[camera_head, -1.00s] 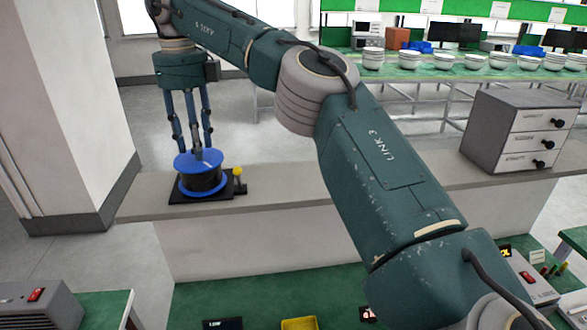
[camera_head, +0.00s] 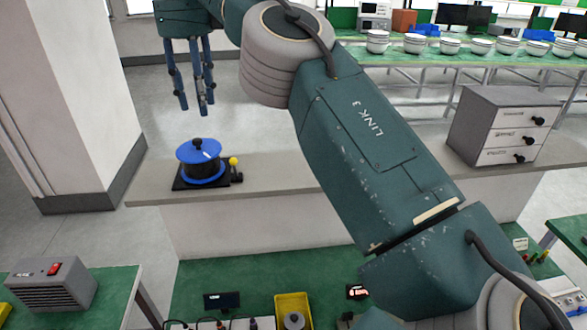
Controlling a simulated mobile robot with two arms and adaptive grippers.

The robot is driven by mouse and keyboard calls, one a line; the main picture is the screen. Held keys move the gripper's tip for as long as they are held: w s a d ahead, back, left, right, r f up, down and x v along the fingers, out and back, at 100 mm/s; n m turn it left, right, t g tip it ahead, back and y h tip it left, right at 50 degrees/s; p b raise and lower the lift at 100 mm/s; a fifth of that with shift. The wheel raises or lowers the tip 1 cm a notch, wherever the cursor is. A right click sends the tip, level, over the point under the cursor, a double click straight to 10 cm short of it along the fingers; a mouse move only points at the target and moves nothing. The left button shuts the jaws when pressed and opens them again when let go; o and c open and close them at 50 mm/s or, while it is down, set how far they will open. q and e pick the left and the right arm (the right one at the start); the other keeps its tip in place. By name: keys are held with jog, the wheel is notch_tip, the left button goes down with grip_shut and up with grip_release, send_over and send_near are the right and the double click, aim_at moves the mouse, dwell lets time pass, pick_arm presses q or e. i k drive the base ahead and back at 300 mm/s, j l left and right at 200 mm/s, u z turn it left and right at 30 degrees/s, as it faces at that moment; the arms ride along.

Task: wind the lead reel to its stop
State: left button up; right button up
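The lead reel (camera_head: 200,174) has blue flanges, a dark middle and a small dark knob on top. It stands upright on a black base plate at the left part of the grey counter. A yellow ball (camera_head: 233,161) is on a small black fitting at the base's right side. My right gripper (camera_head: 194,110) hangs above the reel, fingers pointing down and apart, holding nothing. A clear gap shows between its fingertips and the knob. The reel's far side is hidden. My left gripper is not in view.
A grey drawer cabinet (camera_head: 503,127) stands at the counter's right end. My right arm crosses the middle of the view. Below are a green table with a yellow bin (camera_head: 291,302) and a grey box with a red switch (camera_head: 52,284). The counter right of the reel is partly clear.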

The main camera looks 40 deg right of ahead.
aim_at(199, 158)
jog(key=k, duration=0.9)
